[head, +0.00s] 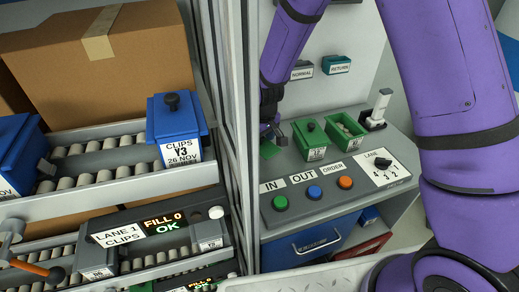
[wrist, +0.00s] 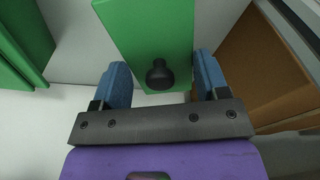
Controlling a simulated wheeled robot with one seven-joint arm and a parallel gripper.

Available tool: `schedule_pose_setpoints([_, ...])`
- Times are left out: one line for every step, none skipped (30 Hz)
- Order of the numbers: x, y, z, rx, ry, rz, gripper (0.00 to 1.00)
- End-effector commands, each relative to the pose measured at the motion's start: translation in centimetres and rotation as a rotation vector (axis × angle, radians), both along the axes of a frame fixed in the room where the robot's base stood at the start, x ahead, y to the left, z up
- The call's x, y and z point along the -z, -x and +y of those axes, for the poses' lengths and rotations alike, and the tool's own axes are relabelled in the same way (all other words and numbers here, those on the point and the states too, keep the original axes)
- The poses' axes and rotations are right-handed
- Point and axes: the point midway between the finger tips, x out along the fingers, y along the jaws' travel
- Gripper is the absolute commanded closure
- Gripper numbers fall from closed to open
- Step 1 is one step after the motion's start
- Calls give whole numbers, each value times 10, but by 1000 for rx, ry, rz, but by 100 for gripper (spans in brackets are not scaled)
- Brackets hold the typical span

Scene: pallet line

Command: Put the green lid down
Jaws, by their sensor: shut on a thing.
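The green lid (wrist: 150,30) with a black knob (wrist: 160,75) lies between the two blue fingers of my gripper (wrist: 163,82) in the wrist view. My gripper is shut on it. In the head view my gripper (head: 272,133) is at the left end of the grey counter, partly hidden by a post and my arm. Green surfaces (head: 269,149) show by it; I cannot tell there which part is the lid. An open green box (head: 346,143) with small pieces inside stands to the right. A green box with a knobbed lid (head: 312,139) stands between.
The counter (head: 385,207) carries green, blue and orange buttons, a lane dial (head: 383,163) and a white-handled device (head: 378,110). Metal posts (head: 239,120) stand close to the left. A brown surface (wrist: 265,70) is at right in the wrist view.

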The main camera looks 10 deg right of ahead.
Motion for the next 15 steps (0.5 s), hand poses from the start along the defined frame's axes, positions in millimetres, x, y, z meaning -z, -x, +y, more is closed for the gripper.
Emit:
schedule_pose_setpoints([6,0,0,0,1,2,54])
schedule_pose_setpoints([8,0,0,0,1,1,54])
schedule_pose_setpoints([10,0,0,0,0,0,54])
schedule_pose_setpoints([11,0,0,0,0,0,54])
schedule_pose_setpoints([13,0,0,0,0,0,54])
schedule_pose_setpoints([16,0,0,0,1,1,54])
schedule_pose_setpoints([19,0,0,0,1,2,54])
schedule_pose_setpoints([22,0,0,0,1,2,54])
schedule_pose_setpoints([27,0,0,0,1,2,54])
schedule_pose_setpoints([31,0,0,0,1,2,54])
schedule_pose_setpoints([36,0,0,-1,2,2,54])
schedule_pose_setpoints([41,0,0,-1,2,2,54])
schedule_pose_setpoints([44,0,0,-1,1,1,54])
schedule_pose_setpoints([47,0,0,-1,1,1,54])
schedule_pose_setpoints([48,0,0,-1,0,0,54])
